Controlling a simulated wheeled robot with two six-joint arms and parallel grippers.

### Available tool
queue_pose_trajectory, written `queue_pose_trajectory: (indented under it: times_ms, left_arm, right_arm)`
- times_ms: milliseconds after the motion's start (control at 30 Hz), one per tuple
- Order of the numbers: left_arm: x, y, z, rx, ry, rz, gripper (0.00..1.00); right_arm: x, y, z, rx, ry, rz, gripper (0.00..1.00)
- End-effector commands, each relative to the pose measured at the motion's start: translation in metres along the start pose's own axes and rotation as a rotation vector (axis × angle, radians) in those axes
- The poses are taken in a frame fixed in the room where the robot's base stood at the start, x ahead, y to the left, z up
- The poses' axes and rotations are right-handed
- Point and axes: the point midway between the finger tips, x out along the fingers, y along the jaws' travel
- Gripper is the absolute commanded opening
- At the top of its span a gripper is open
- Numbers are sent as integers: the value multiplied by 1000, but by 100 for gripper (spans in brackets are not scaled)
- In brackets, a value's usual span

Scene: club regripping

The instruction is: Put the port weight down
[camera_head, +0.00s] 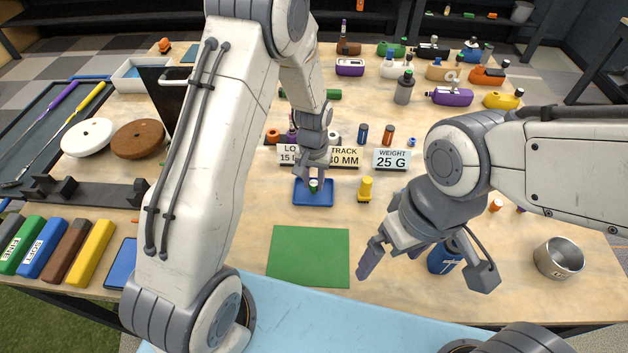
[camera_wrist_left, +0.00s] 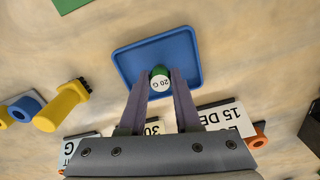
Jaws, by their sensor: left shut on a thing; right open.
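A small green weight (camera_head: 313,184) with a white top reading "20 G" is between the fingertips of my left gripper (camera_head: 314,180). In the left wrist view the weight (camera_wrist_left: 160,78) sits between the two dark fingers, which are shut on it. A blue tray (camera_head: 299,199) lies right beneath; the weight is over its inside, and I cannot tell whether it touches the tray floor. The tray also shows in the left wrist view (camera_wrist_left: 128,62). My right gripper (camera_head: 425,270) is open in front on the right, with a blue cylinder (camera_head: 442,262) behind its fingers.
A yellow peg-like piece (camera_head: 365,188) stands just right of the tray. Sign cards, one being the "25 G" card (camera_head: 391,160), stand behind. A green mat (camera_head: 309,256) lies bare in front. A metal cup (camera_head: 558,258) stands at the right.

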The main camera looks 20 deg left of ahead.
Motion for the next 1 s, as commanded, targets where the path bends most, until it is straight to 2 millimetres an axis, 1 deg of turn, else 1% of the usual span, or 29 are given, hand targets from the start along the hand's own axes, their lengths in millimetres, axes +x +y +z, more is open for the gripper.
queue_pose_trajectory:
  times_ms: [100,133,167,200,467,567,633,767,1000]
  left_arm:
    - [4,0,0,0,0,0,0]
    - [3,0,0,0,0,0,43]
    - [3,0,0,0,0,0,55]
    - [3,0,0,0,0,0,62]
    - [2,0,0,0,0,0,62]
    - [-3,0,0,0,0,0,62]
    - [-7,0,-1,0,3,0,62]
    - [-30,0,-1,0,6,1,62]
    - [-82,0,-1,0,6,1,62]
  right_arm:
    - [3,0,0,0,0,0,100]
    - [2,0,0,0,0,0,100]
    - [2,0,0,0,0,0,100]
    - [2,0,0,0,0,0,100]
    - [2,0,0,0,0,0,100]
    - [-2,0,0,0,0,0,100]
    - [2,0,0,0,0,0,100]
    - [7,0,0,0,0,0,100]
    - [15,1,1,0,0,0,100]
